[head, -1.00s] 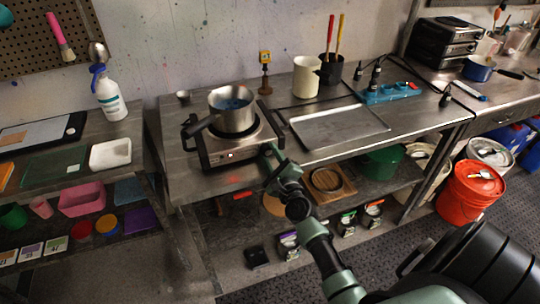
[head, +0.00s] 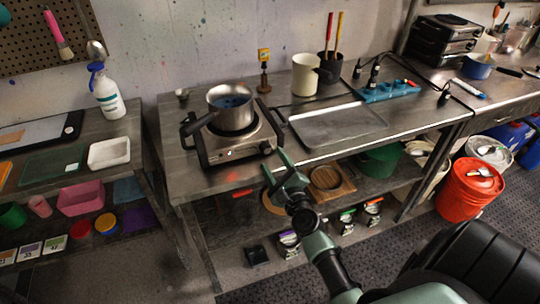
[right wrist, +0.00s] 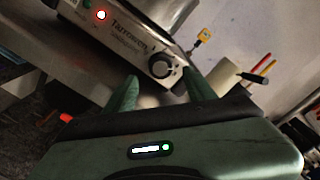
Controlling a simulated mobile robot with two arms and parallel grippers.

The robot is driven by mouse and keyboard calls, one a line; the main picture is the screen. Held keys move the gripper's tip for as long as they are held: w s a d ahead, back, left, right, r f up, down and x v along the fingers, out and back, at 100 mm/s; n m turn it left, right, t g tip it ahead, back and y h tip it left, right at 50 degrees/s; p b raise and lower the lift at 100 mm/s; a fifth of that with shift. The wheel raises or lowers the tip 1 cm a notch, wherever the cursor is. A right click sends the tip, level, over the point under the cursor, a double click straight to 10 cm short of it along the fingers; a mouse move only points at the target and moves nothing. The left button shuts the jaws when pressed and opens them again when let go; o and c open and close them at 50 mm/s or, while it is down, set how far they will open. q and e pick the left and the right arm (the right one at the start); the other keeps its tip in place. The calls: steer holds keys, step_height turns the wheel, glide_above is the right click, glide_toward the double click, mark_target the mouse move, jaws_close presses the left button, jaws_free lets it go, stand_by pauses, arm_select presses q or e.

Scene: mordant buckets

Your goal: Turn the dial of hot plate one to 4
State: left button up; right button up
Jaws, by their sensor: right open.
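The hot plate (head: 236,150), a steel-fronted unit with black side handles, stands on the metal bench. Its black dial (head: 266,147) is at the right of the front panel. The dial (right wrist: 160,65) also shows in the right wrist view, ahead of and between my fingertips; its setting is too small to read. A steel pot (head: 232,108) with blue contents sits on the plate. My right gripper (head: 276,165) is open and empty, just in front of the dial and apart from it. My left gripper is not in view.
A metal tray (head: 338,124) lies right of the hot plate, with a cream canister (head: 305,75) and a black tool holder (head: 330,70) behind. A blue power strip (head: 390,91) is farther right. The bench's front edge runs close beside my gripper.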

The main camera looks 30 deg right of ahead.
steer(key=shift+v, duration=1.85)
steer(key=s+a+f+n+g+y, duration=0.1)
steer(key=s+a+f+n+g, duration=0.3)
steer(key=f, duration=0.7)
steer(key=s+a+f+n+g+y, duration=0.15)
steer(key=s+a+f+n, duration=0.25)
steer(key=f+n, duration=0.5)
steer(key=s+a+f+n+g+y, duration=0.2)
steer(key=s+a+f+n+g, duration=0.15)
steer(key=f, duration=0.95)
steer(key=s+f+n+g, duration=0.2)
steer(key=s+f+n, duration=0.3)
steer(key=s, duration=0.6)
steer(key=s+f+n+g, duration=0.3)
steer(key=s+f+n, duration=0.2)
steer(key=s, duration=0.6)
steer(key=s+f+n+g, duration=0.2)
steer(key=s+f+n, duration=0.3)
steer(key=s, duration=0.6)
step_height(320, 180, down, 3)
steer(key=shift+a+r+g, duration=0.15)
steer(key=shift+a+g, duration=0.15)
steer(key=shift+a, duration=0.2)
